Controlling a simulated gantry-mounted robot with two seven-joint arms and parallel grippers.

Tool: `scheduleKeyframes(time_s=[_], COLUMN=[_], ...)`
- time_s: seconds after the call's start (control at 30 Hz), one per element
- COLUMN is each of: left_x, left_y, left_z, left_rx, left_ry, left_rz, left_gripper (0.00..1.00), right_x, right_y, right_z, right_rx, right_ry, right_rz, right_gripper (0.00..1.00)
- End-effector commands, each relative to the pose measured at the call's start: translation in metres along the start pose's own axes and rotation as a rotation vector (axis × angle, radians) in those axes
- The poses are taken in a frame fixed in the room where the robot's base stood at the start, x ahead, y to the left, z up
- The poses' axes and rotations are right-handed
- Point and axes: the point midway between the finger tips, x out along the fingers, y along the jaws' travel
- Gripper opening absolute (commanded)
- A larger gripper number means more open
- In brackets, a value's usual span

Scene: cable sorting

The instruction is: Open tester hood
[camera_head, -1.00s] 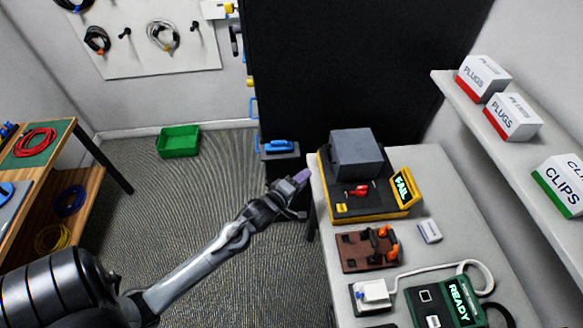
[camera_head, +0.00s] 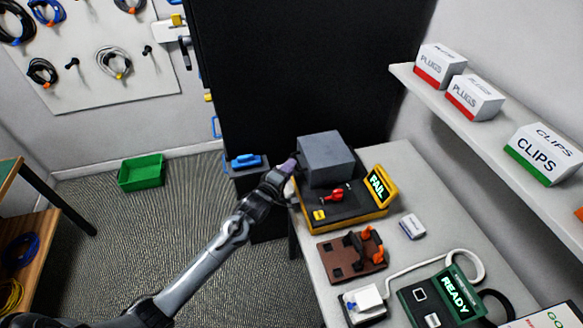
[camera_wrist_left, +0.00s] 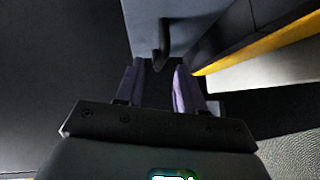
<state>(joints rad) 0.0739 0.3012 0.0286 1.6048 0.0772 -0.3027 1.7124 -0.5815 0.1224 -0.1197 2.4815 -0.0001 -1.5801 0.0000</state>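The tester (camera_head: 345,215) is a black box with a yellow rim and a lit FAIL screen (camera_head: 378,186), on the grey table. Its grey hood (camera_head: 327,160) sits down over the rear part. My left gripper (camera_head: 289,166) is at the left side of the hood, its purple fingertips close to it. In the left wrist view, the two purple fingers (camera_wrist_left: 157,85) are apart. A dark handle (camera_wrist_left: 162,45) on the grey hood surface (camera_wrist_left: 185,20) lies just ahead, lined up with the gap between them. I cannot tell if they touch it. My right gripper is not in view.
A brown fixture (camera_head: 350,256), a small white box (camera_head: 412,226) and a READY device (camera_head: 445,296) stand in front of the tester. A black panel (camera_head: 290,70) rises behind. A shelf (camera_head: 440,95) with boxes is on the right. A green bin (camera_head: 142,172) is on the floor.

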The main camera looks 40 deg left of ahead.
Motion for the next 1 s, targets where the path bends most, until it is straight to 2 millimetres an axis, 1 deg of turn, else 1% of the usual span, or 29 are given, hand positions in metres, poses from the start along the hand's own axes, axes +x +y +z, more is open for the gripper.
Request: scheduleKeyframes(time_s=[0.03,0.1,0.2,0.33,0.57,0.6,0.83,1.0], left_x=[0.007,0.013,0.020,0.023,0.024,0.024,0.024,0.023], left_y=[0.000,0.000,0.000,-0.001,0.000,0.000,0.000,0.000], left_z=[0.000,0.001,0.000,0.000,0.000,0.000,0.000,0.000], left_rx=[0.001,0.001,0.001,0.001,0.001,0.001,0.001,0.001], left_ry=[0.000,-0.001,0.000,0.000,-0.001,-0.001,-0.001,-0.001], left_rz=[0.001,0.001,0.000,-0.001,-0.001,-0.001,-0.001,-0.001], left_gripper=[0.38,0.38,0.38,0.38,0.38,0.36,0.01,0.00], right_x=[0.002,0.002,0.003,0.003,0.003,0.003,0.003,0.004], right_y=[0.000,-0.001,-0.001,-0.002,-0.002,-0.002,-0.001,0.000], right_z=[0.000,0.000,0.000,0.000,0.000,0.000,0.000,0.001], right_rx=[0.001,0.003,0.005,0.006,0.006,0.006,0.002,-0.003], right_ry=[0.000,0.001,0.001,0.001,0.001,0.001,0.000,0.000], right_rz=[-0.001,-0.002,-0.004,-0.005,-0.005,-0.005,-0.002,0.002], right_gripper=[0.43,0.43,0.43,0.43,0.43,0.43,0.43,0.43])
